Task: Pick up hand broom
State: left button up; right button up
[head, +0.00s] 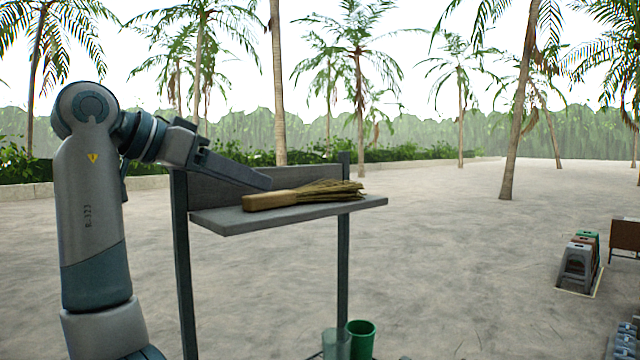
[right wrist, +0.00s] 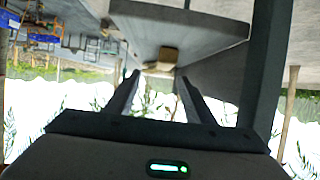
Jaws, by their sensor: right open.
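The hand broom (head: 300,195) lies flat on the grey wooden shelf (head: 290,213) of a stand, with its light wooden handle at the left and its straw bristles at the right. My right gripper (head: 267,183) comes in from the left, and its tips overlap the space just above the handle in the head view. In the right wrist view my right gripper (right wrist: 158,80) is open and empty. The broom's handle end (right wrist: 168,55) shows there ahead of the fingers, roughly between their lines. My left gripper is not in view.
The shelf has a back board and dark posts (head: 343,270) on both sides. A green bucket (head: 361,338) and a translucent cup-like container (head: 336,344) stand below. Stacked stools (head: 576,264) are at the far right. The sandy ground between is open.

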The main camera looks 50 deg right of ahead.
aim_at(278, 192)
jog(key=p+x, duration=0.1)
jog(key=x, duration=0.2)
jog(key=shift+d, duration=0.2)
jog(key=shift+d+f, duration=0.15)
jog(key=shift+f, duration=0.05)
jog(key=shift+d+p, duration=0.5)
jog(key=shift+p, duration=0.3)
jog(key=shift+w+d+f+p, duration=0.15)
jog(key=shift+d+f+p, duration=0.1)
jog(key=shift+d+p, duration=0.55)
jog(key=shift+p+x, duration=0.65)
jog(key=shift+x, duration=0.25)
jog(key=shift+d+f, duration=0.4)
jog(key=shift+a, duration=0.15)
